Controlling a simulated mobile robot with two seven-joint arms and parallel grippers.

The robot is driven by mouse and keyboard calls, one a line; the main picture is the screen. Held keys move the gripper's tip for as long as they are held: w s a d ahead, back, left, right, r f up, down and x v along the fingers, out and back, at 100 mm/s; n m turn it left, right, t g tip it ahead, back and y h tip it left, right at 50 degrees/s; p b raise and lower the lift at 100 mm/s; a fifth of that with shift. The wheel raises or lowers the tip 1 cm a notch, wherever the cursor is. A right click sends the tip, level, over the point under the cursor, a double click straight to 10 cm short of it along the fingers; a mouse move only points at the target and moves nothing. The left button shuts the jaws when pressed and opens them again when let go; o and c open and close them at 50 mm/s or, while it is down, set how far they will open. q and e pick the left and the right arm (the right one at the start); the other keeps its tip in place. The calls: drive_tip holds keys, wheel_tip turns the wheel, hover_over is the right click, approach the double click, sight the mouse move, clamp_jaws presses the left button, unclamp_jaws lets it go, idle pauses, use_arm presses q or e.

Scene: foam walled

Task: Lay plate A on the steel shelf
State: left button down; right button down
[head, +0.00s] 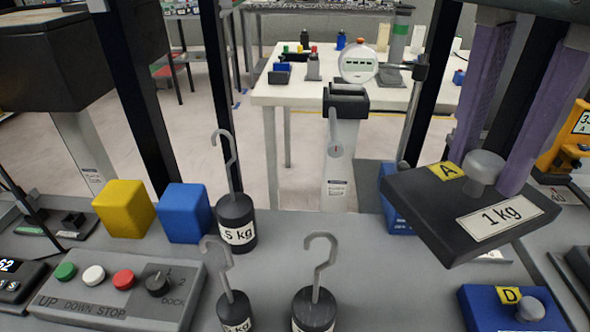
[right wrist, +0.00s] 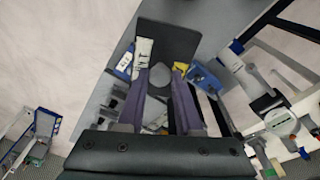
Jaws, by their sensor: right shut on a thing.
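Plate A (head: 425,208) is a dark square plate with a grey knob (head: 484,170), a yellow "A" tag and a white "1 kg" label. My right gripper (head: 487,168) has purple fingers shut on the knob. The plate hangs above the grey bench, at the right of the head view. In the right wrist view the dark plate (right wrist: 168,42) shows beyond the fingers, with the knob between the right gripper's fingertips (right wrist: 161,76). I cannot pick out the steel shelf for certain. My left gripper is not in view.
A blue plate D (head: 505,309) lies at the lower right, and a blue object (head: 392,205) is partly behind plate A. Hooked weights (head: 236,222), a yellow block (head: 124,209), a blue block (head: 184,213) and a button box (head: 115,292) crowd the left. Bare bench (head: 390,290) shows below plate A.

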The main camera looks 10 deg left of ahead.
drive_tip(key=shift+f+b, duration=0.4)
drive_tip(key=shift+f, duration=9.8)
drive_tip(key=shift+f, duration=0.2)
drive_tip(key=c, duration=0.6)
unclamp_jaws()
drive_tip(key=r, duration=0.4)
drive_tip(key=a+r, duration=0.1)
drive_tip(key=r, duration=0.7)
drive_tip(key=shift+s+a+r, duration=0.15)
drive_tip(key=shift+s, duration=0.2)
